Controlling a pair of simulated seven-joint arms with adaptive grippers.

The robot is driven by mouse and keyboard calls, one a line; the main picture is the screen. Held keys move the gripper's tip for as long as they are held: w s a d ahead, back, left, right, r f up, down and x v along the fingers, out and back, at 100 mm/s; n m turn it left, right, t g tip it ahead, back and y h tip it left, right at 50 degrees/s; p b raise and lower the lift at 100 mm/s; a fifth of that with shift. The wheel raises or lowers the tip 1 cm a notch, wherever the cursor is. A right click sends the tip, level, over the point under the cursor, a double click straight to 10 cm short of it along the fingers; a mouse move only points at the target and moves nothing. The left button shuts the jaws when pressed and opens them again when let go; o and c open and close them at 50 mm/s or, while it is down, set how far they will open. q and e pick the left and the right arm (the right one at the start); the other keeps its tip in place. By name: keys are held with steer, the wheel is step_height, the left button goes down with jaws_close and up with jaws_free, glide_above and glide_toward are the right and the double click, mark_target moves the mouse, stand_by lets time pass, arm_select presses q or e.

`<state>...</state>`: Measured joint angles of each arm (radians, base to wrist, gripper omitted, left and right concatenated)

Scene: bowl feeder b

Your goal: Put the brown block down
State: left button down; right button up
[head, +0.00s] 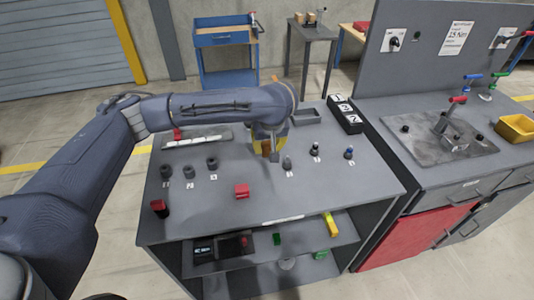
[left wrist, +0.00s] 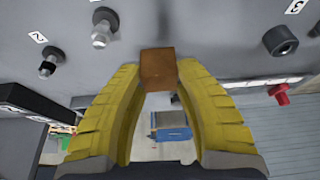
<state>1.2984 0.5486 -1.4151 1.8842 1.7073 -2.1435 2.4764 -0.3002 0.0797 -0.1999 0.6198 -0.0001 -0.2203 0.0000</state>
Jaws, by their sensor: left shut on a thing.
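The brown block (head: 266,148) is over the back middle part of the grey table (head: 255,212). My left gripper (head: 268,141), with yellow fingers, is shut on it. In the left wrist view the brown block (left wrist: 158,68) sits between the two yellow fingertips, and its near face is plain. I cannot tell whether the block touches the table top. My right gripper is in neither view.
Several small posts stand close by, one (head: 286,163) just right of the block. Grey round sockets (head: 188,171) stand to the left and a red block (head: 241,190) in front. A grey tray (head: 305,117) and a black numbered box (head: 346,114) are behind right.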

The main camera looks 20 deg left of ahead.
mark_target(267, 152)
arm_select(q)
steer(key=shift+f, duration=1.95)
steer(key=shift+f, duration=0.15)
steer(key=c, duration=1)
jaws_free()
steer(key=shift+c, duration=0.2)
steer(key=shift+r, duration=0.45)
steer(key=v, duration=1)
steer(key=shift+s+r, duration=0.2)
steer(key=shift+r, duration=0.15)
steer(key=shift+o, duration=0.6)
steer(key=shift+s+d+r, duration=0.15)
steer(key=shift+d+r, duration=0.05)
steer(key=shift+r, duration=0.1)
